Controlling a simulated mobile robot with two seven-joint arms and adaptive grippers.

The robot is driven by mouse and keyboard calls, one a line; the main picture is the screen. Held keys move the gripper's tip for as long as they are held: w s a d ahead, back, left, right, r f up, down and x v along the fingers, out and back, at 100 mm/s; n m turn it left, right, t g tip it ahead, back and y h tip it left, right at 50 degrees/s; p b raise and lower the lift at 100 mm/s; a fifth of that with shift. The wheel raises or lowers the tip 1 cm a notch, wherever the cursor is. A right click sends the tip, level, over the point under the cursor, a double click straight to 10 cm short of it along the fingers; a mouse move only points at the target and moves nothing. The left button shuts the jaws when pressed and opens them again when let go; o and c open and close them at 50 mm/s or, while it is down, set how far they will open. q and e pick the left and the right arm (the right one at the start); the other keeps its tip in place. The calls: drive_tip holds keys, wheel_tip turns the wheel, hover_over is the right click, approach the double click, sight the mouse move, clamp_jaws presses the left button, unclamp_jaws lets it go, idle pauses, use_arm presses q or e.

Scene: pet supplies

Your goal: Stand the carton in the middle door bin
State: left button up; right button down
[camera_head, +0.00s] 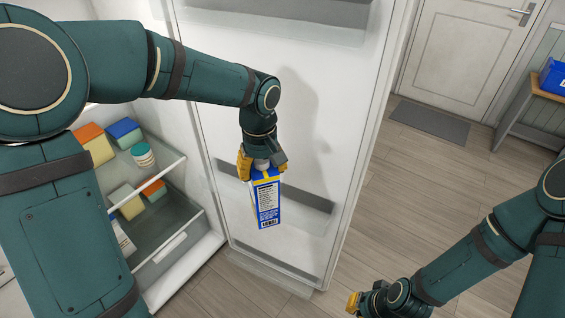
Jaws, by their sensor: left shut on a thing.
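The carton (268,205) is blue, white and yellow, with a printed panel and a barcode. It hangs roughly upright below my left gripper (262,166), whose yellow fingers are shut on its top. The carton overlaps the middle door bin (312,202), a dark slot with a pale front on the open fridge door. The carton hides part of this bin, and its lower end shows in front of the bin's pale front. I cannot tell whether it touches the bin. My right gripper (356,303) is low at the bottom edge, away from the door; its fingers are partly hidden.
Another door bin (290,12) is higher on the door, and a lower one (275,260) is near its bottom. Fridge shelves (165,228) at the left hold several coloured boxes and a jar (143,155).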

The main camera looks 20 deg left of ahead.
use_arm(q)
drive_tip(key=w+d, duration=0.2)
drive_tip(key=w, duration=0.8)
wheel_tip(320, 180, down, 7)
drive_tip(key=b, duration=0.1)
drive_tip(key=shift+w+b, duration=0.35)
drive_tip(key=shift+b, duration=0.05)
drive_tip(key=shift+a, duration=0.1)
drive_tip(key=shift+f, duration=0.35)
drive_tip(key=o, duration=1.3)
drive_tip(key=shift+o, duration=0.2)
drive_tip(key=shift+s, duration=0.1)
drive_tip(key=shift+r, duration=0.1)
